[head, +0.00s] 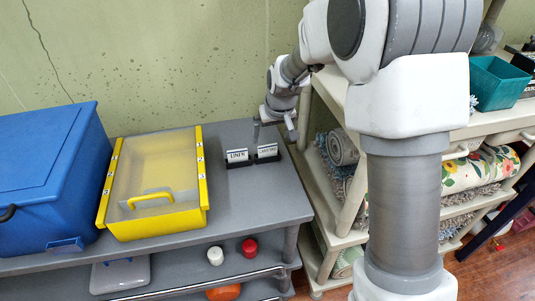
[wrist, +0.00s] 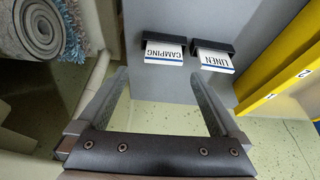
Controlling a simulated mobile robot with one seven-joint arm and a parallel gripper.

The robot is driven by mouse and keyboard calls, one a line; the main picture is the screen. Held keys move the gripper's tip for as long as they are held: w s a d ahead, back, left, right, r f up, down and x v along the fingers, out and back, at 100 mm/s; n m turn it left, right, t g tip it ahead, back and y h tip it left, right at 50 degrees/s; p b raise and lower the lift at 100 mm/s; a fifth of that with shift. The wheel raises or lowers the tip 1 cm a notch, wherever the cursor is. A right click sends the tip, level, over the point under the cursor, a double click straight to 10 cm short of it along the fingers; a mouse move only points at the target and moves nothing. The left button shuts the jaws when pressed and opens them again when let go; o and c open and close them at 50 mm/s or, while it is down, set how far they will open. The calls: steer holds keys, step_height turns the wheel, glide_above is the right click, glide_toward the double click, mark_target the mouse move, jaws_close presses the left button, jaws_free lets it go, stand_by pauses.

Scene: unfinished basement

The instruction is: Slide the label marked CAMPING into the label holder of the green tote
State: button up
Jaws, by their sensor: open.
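The CAMPING label (head: 267,150) is a white card standing in a small black stand on the grey bench top, right of the LINEN label (head: 237,155). In the wrist view the CAMPING label (wrist: 165,52) lies beyond the fingertips, roughly between their lines, with the LINEN label (wrist: 214,61) to its right. My gripper (wrist: 158,78) is open and empty, apart from the label. In the head view its fingers are small and partly unclear near the bench's right end. No tote clearly identifiable as the green one, and no green label holder, shows.
A blue lidded tote (head: 50,165) and a yellow-framed clear-lidded tote (head: 185,215) stand left on the bench (head: 265,200). A teal open bin (head: 497,85) sits on the cream shelf unit (head: 343,222) at right. Rolled rugs (head: 485,172) fill its lower shelves.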

steer(key=x, duration=0.1)
steer(key=b+x, duration=0.1)
steer(key=x, duration=0.3)
steer(key=shift+s+a+f, duration=0.2)
steer(key=shift+f, duration=0.05)
steer(key=c, duration=1.3)
steer(key=shift+o, duration=0.2)
step_height(320, 180, up, 10)
steer(key=p, duration=0.2)
